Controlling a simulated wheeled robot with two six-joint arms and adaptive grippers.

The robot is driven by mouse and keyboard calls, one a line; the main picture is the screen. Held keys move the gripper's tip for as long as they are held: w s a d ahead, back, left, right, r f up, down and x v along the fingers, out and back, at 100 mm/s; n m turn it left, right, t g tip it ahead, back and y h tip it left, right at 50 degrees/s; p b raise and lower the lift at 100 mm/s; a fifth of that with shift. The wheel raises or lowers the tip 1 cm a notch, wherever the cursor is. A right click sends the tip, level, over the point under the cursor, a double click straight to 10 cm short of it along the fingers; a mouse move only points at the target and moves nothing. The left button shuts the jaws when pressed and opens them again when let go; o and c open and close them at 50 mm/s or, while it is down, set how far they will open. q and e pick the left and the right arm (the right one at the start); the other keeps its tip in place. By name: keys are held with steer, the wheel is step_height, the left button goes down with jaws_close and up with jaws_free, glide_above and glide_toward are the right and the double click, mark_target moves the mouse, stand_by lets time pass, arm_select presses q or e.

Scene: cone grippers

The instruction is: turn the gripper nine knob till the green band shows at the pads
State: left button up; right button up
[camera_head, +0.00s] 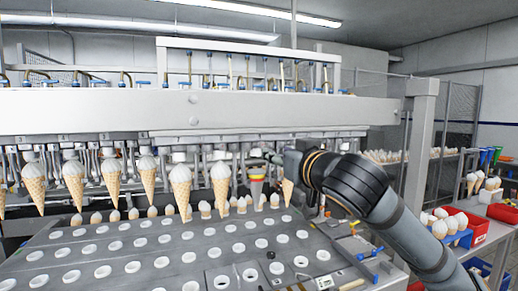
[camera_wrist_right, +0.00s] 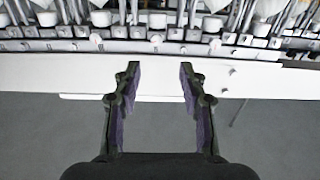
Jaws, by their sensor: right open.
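My right gripper (camera_head: 270,157) reaches in from the right, just under the white machine beam, beside the row of cone grippers. In the right wrist view it is open, with nothing between its purple-lined fingers (camera_wrist_right: 159,72). A banded cone-shaped piece (camera_head: 257,174) hangs in the row just below and left of my gripper. It shows red and yellow bands; I cannot make out a green one clearly. Gripper nine and its knob cannot be picked out for sure; the labels there are too small or covered by my right arm. My left gripper is out of view.
Several filled cones (camera_head: 180,182) hang along the row to the left. Below is a grey plate (camera_head: 130,278) with rows of white-rimmed holes. The white beam (camera_head: 230,108) crosses above. A red bin (camera_head: 472,228) and loose cones stand at the right.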

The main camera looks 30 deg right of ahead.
mark_target(262, 145)
steer(key=p+x, duration=0.2)
steer(key=x, duration=0.1)
steer(key=p+x, duration=0.5)
steer(key=x, duration=0.1)
steer(key=shift+w+d+r+p, duration=0.2)
steer(key=shift+w+d+p, duration=0.05)
steer(key=shift+d+p, duration=0.15)
steer(key=shift+w+d+f, duration=0.1)
steer(key=shift+w+f, duration=0.15)
steer(key=shift+w, duration=0.3)
jaws_close()
